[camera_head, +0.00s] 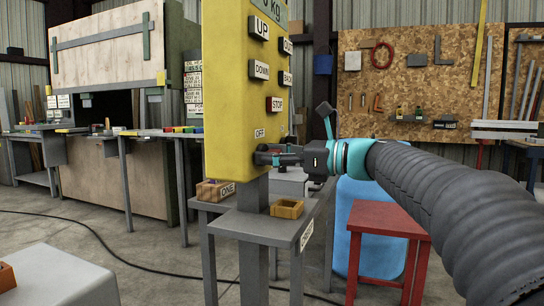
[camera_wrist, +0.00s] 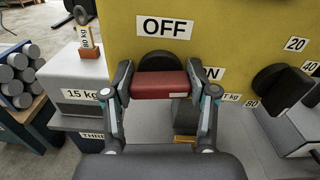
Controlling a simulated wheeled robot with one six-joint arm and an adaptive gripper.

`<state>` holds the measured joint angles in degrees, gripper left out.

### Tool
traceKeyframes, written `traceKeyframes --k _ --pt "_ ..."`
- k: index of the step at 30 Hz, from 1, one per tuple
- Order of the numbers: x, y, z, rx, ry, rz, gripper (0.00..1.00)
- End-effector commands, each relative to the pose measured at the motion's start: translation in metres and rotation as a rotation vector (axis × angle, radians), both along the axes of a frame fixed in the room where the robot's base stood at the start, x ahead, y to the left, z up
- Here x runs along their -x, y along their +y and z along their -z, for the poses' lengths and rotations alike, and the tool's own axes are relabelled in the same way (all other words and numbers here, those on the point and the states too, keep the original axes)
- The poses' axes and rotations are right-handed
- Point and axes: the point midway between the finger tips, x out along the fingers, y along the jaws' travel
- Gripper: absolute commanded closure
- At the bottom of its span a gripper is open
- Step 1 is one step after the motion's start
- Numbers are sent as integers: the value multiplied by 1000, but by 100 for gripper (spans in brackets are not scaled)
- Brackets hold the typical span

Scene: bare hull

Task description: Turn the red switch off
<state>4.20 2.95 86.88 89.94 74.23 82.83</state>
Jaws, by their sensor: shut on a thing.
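The red switch (camera_wrist: 160,84) is a red block-shaped handle on a dark round mount, on the yellow panel (camera_wrist: 245,35). In the head view my gripper (camera_head: 268,156) reaches in from the right to the lower part of the yellow post (camera_head: 229,90), just below the OFF label (camera_head: 260,133). The switch itself is hidden there by my gripper.
A black knob (camera_wrist: 274,88) with number labels is to the right in the wrist view. A grey weight block (camera_wrist: 78,80) is at left.

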Motion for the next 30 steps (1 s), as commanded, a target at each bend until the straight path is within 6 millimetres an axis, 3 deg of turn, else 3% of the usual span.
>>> traceKeyframes --k 30 --pt "3 1 5 321 -886 0 77"
